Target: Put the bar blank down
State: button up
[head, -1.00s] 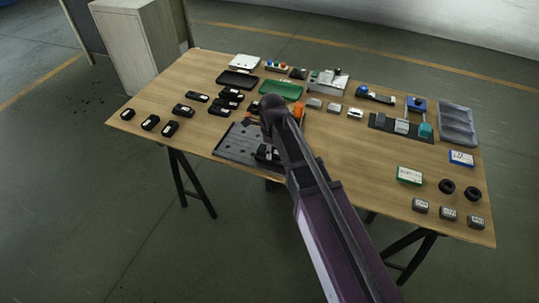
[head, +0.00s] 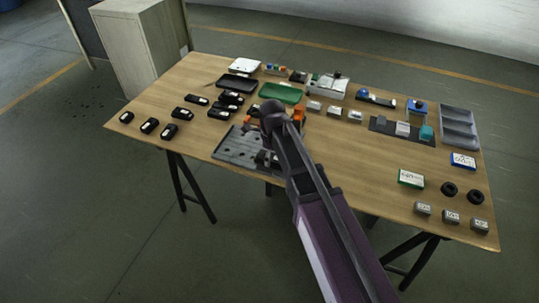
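My arm reaches over the table, and its dark wrist hides much of my gripper (head: 268,159). The parts of my gripper that show are low over the grey plate with holes (head: 236,150), near its right side. I cannot see whether the fingers are open or shut. I cannot make out a bar blank at the fingers; it may be hidden by the arm. Small grey metal blocks (head: 334,111) lie in a row right of the green tray (head: 281,93). I cannot tell whether one of them is a bar blank.
Several black labelled pieces (head: 183,113) lie on the left of the wooden table (head: 365,163). Grey labelled blocks (head: 451,217) and black rings (head: 449,188) are at the right front. A grey compartment tray (head: 458,127) stands at the right. The table's middle right is clear.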

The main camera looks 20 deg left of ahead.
aim_at(274, 157)
jog(key=shift+r, duration=0.1)
dwell(0.3)
notch_tip(274, 157, up, 12)
jog(key=p, duration=1.2)
dwell(0.9)
jog(key=shift+d, duration=0.15)
jog(key=s+d+n, duration=0.3)
jog(key=d+n, duration=0.6)
jog(key=d, duration=0.8)
jog(key=s+d+n, duration=0.2)
jog(key=d+n, duration=0.7)
jog(key=d, duration=0.9)
jog(key=shift+s+d+n, duration=0.25)
jog(key=shift+s+n, duration=0.15)
